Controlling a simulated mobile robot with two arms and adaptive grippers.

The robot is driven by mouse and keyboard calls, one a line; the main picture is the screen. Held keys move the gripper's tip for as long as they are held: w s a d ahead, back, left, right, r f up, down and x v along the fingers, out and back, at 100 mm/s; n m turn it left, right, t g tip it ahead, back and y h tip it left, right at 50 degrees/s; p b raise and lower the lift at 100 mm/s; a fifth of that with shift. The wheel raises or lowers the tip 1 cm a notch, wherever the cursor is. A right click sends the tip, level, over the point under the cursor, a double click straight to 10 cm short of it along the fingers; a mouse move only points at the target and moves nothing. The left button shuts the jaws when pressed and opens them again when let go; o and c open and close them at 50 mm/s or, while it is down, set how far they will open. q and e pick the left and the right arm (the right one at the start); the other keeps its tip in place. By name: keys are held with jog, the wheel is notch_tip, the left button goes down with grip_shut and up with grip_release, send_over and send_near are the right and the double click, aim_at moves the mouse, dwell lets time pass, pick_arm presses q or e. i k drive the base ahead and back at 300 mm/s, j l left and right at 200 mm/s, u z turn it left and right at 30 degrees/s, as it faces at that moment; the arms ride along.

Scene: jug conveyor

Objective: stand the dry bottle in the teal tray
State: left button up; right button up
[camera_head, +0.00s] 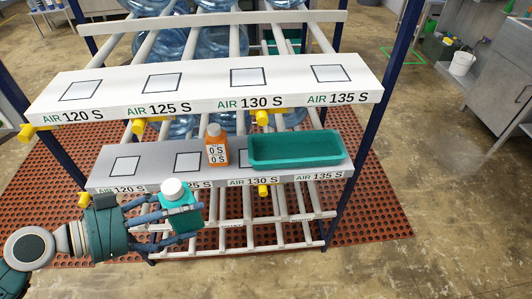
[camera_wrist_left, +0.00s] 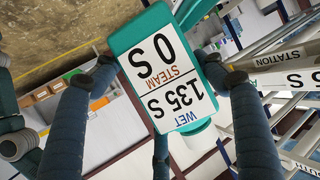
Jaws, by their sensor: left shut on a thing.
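My left gripper (camera_head: 178,220) is shut on a teal bottle (camera_head: 181,221) with a white cap, held in front of the lower shelf's left part. The bottle looks about upright. In the left wrist view, the teal bottle (camera_wrist_left: 133,47) shows a white label reading WET 135 S and STEAM 0 S, between the fingers (camera_wrist_left: 155,100). An orange bottle (camera_head: 217,157) with a pale cap stands on the lower shelf; its label shows 0 S twice. The teal tray (camera_head: 296,161) lies to its right on that shelf and looks empty. My right gripper is not in view.
The lower shelf (camera_head: 142,181) has square outlines and AIR labels along its front edge. The upper shelf (camera_head: 205,80) overhangs behind it, with yellow brackets. Large blue water jugs (camera_head: 216,42) lie on the rack behind. A red-brown perforated mat (camera_head: 370,220) covers the floor.

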aim_at(304, 153)
jog(key=i+l+u, duration=0.15)
jog(key=u, duration=0.3)
jog(key=l+u, duration=0.4)
jog(key=i+l+u, duration=0.1)
jog(key=l+u, duration=0.55)
jog(key=u, duration=0.2)
jog(key=l+u, duration=0.45)
jog(key=k+l+u, duration=0.1)
jog(key=l, duration=0.35)
jog(key=k+l, duration=0.25)
jog(key=l, duration=0.2)
jog(key=k+l+u, duration=0.15)
jog(key=l, duration=0.3)
jog(key=k+l, duration=0.2)
jog(key=l, duration=0.2)
jog(key=k+l+u, duration=0.15)
jog(key=l, duration=0.3)
jog(key=k+l+u, duration=0.1)
jog(key=k+l, duration=0.15)
jog(key=l, duration=0.15)
jog(key=k+l, duration=0.25)
jog(key=i+l, duration=0.1)
jog(key=l, duration=0.3)
jog(key=i+l, duration=0.15)
jog(key=l, duration=0.3)
jog(key=j+u, duration=0.05)
